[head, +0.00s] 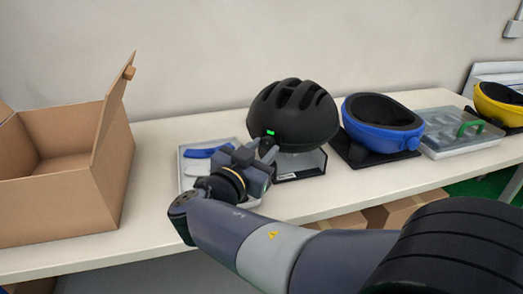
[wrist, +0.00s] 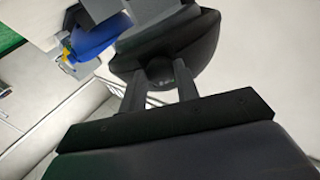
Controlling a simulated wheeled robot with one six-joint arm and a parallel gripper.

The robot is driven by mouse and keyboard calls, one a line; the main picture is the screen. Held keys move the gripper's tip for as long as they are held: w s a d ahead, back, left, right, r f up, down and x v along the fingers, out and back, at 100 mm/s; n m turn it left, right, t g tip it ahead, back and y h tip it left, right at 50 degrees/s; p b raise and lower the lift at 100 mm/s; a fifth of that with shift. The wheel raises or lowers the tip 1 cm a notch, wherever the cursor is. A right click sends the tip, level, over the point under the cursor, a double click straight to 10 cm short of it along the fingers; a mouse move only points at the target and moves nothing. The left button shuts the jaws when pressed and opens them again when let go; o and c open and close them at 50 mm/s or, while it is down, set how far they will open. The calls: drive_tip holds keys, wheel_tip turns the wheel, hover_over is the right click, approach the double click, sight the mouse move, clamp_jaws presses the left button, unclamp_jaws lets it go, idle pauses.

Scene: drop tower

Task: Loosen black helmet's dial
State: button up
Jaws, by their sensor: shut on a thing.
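The black helmet (head: 295,112) sits upright on a dark stand (head: 305,165) on the bench; a small green light shows low on its front left. My gripper (head: 268,148) reaches to the helmet's lower near edge, its fingers at the rim. In the wrist view the two fingers (wrist: 159,76) stand on either side of a round black dial (wrist: 158,71) under the helmet's edge and are shut on it. The dial is hidden behind the fingers in the head view, and its setting cannot be read.
A tray with blue and white pieces (head: 205,153) lies left under my gripper. An open cardboard box (head: 75,190) stands far left.

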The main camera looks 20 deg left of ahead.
drive_tip(key=shift+n+b, duration=0.3)
drive_tip(key=shift+f+n+b, duration=0.1)
drive_tip(key=shift+n+b, duration=0.4)
drive_tip(key=n+b, duration=0.1)
drive_tip(key=n, duration=0.1)
drive_tip(key=shift+n, duration=0.3)
drive_tip(key=n+b, duration=0.1)
drive_tip(key=n, duration=0.5)
drive_tip(key=shift+d, duration=0.1)
drive_tip(key=n, duration=0.2)
drive_tip(key=n+p, duration=0.1)
drive_tip(key=n, duration=0.1)
drive_tip(key=n+p, duration=0.1)
drive_tip(key=n, duration=0.1)
drive_tip(key=shift+r+n, duration=0.3)
drive_tip(key=shift+r, duration=0.05)
drive_tip(key=n+p, duration=0.2)
drive_tip(key=n, duration=0.2)
drive_tip(key=shift+p, duration=0.4)
drive_tip(key=shift+n+p, duration=0.45)
drive_tip(key=shift+n, duration=0.45)
drive_tip(key=shift+f, duration=0.1)
